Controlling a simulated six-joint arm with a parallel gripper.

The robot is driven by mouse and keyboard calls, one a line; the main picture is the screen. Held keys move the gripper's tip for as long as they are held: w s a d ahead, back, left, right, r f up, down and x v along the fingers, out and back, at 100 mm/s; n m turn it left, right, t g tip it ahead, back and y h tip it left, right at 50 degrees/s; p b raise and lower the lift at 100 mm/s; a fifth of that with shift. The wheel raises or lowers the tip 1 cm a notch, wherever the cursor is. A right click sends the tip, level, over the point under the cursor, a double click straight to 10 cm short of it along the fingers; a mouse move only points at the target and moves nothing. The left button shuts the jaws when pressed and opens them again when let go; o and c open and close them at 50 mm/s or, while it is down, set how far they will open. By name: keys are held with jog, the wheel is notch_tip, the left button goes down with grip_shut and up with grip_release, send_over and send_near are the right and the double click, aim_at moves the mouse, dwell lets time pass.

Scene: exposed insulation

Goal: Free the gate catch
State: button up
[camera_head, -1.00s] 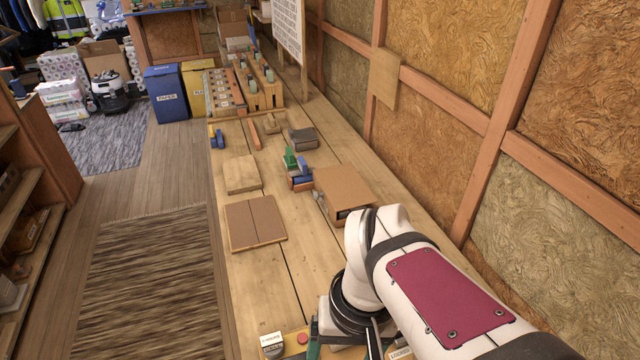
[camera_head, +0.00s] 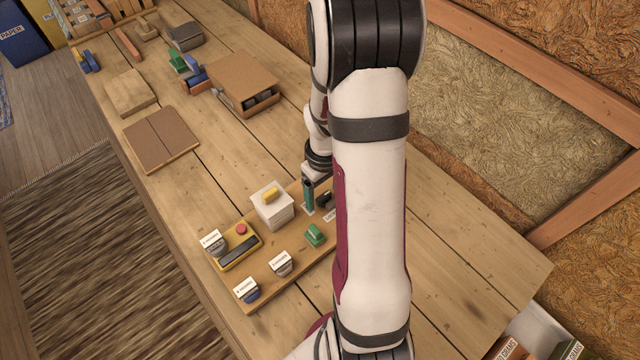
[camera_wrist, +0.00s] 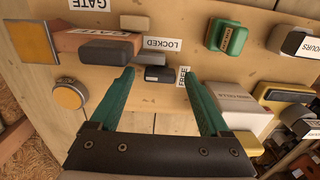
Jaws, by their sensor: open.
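The wooden board (camera_wrist: 150,58) in the wrist view carries a red-brown block (camera_wrist: 88,50) labelled GATE. Beside it are a LOCKED label (camera_wrist: 162,44) and a FREE label (camera_wrist: 182,76). A small dark block (camera_wrist: 158,74), seemingly the catch, sits between these labels. My gripper (camera_wrist: 159,74) has two green fingers spread apart, with the dark block showing between their tips. I cannot tell whether they touch it. In the head view my gripper (camera_head: 308,206) is low over the board's far part, partly hidden by my arm.
A cardboard box (camera_head: 245,80) and flat brown panel (camera_head: 161,139) lie farther along the bench. The bench's near right is clear.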

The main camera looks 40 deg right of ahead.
jog(key=shift+f, duration=0.25)
grip_shut()
jog(key=shift+n, duration=0.3)
jog(key=n, duration=1.1)
dwell(0.4)
jog(key=shift+n, duration=0.3)
grip_release()
jog(key=shift+r, duration=0.1)
